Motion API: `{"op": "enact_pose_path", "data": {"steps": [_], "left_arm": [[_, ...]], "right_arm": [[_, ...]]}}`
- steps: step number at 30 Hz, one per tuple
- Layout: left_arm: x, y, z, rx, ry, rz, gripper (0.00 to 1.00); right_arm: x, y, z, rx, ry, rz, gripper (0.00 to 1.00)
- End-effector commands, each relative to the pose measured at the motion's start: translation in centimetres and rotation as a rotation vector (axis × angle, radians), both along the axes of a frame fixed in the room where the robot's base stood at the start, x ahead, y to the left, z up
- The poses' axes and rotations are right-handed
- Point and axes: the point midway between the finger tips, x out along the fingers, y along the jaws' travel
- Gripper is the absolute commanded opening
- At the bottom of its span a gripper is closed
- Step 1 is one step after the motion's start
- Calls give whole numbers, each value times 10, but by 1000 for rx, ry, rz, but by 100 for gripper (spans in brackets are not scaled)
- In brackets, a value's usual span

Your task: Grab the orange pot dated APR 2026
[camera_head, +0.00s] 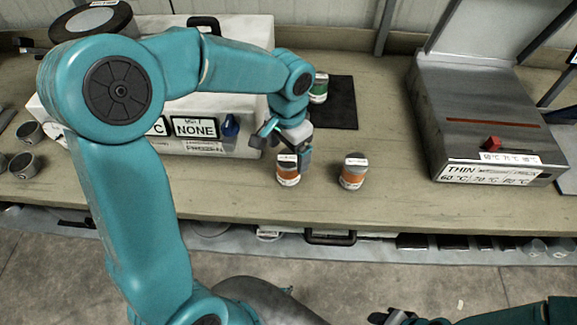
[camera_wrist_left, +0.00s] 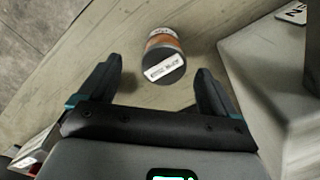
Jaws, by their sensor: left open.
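Two small grey-lidded pots with orange bands stand upright on the bench in the head view: a left pot (camera_head: 288,174) and a right pot (camera_head: 353,174). Their lid labels are too small to read there. My left gripper (camera_head: 292,148) is open just above and behind the left pot. In the left wrist view, one orange-banded pot (camera_wrist_left: 164,55) lies ahead of the open left fingers (camera_wrist_left: 157,72), with nothing held. It looks like the left pot; its white lid label is too blurred to read surely. My right gripper (camera_head: 392,316) shows only partly at the bottom edge.
A white box (camera_head: 246,147) is close on the left. A grey hinged machine (camera_head: 478,110) stands on the right. The bench (camera_head: 395,205) is clear between the right pot and the machine.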

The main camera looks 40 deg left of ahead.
Motion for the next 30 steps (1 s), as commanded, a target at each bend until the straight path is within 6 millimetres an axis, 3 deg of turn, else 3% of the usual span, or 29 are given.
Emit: {"op": "enact_pose_path", "data": {"steps": [10, 19, 25, 30], "left_arm": [[7, 5, -47, 0, 3, -3, 92], [8, 5, -53, -1, -1, -3, 92], [8, 5, -53, -1, 0, -3, 28], [8, 5, -53, -1, -1, -3, 28]], "right_arm": [[0, 0, 6, 0, 0, 0, 43], [0, 0, 6, 0, 0, 0, 43], [0, 0, 6, 0, 0, 0, 43], [0, 0, 6, 0, 0, 0, 43]]}}
